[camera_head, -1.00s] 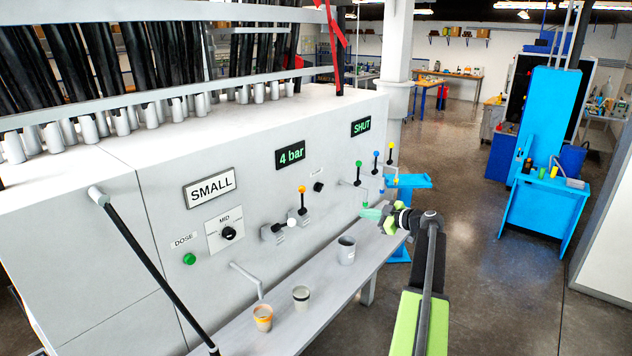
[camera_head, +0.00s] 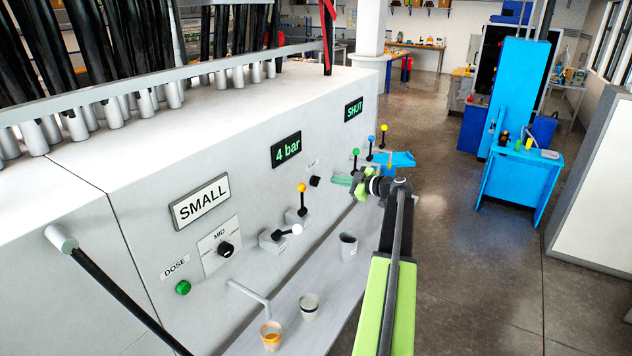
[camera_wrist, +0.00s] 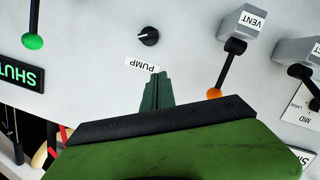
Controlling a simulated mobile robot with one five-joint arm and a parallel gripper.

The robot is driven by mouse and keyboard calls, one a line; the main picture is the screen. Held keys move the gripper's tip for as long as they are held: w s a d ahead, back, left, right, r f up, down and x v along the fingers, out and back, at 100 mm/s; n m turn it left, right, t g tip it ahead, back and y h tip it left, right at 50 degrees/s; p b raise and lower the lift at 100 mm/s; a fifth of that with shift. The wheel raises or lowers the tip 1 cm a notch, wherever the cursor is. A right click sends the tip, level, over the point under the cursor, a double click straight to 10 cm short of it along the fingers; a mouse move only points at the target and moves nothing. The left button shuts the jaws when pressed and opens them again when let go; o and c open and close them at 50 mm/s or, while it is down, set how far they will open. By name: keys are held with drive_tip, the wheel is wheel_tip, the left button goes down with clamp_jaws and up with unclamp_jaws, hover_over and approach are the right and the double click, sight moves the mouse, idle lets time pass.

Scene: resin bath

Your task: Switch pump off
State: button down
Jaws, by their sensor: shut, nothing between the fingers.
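The pump switch is a small black knob (camera_head: 315,181) on the white panel, right of the "4 bar" display. In the wrist view the knob (camera_wrist: 148,36) appears upside down with its "PUMP" label (camera_wrist: 142,65) and a white pointer mark. My gripper (camera_head: 342,181) is shut and empty, with green fingers pointing at the panel just right of the knob. In the wrist view the fingertips (camera_wrist: 160,78) lie just below the label in the picture, apart from the knob. Whether they touch the panel cannot be told.
Cups, including a grey one (camera_head: 348,247), sit on the shelf below.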

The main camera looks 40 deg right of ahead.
drive_tip(key=b, duration=0.2)
approach(316, 181)
drive_tip(key=w+a+r, duration=0.1)
drive_tip(key=w+a, duration=0.1)
drive_tip(key=w, duration=0.1)
drive_tip(key=w+a+r, duration=0.1)
drive_tip(key=w+a, duration=0.1)
drive_tip(key=shift+w+a+r, duration=0.1)
drive_tip(key=shift+r, duration=0.2)
drive_tip(key=f+b, duration=0.1)
drive_tip(key=w+d+f+b, duration=0.1)
drive_tip(key=shift+w+f+b, duration=0.1)
drive_tip(key=shift+f+b, duration=0.15)
drive_tip(key=shift+b, duration=0.05)
drive_tip(key=shift+d+f+b, duration=0.4)
drive_tip(key=shift+f+b, duration=0.1)
drive_tip(key=shift+f, duration=0.05)
drive_tip(key=shift+r, duration=0.1)
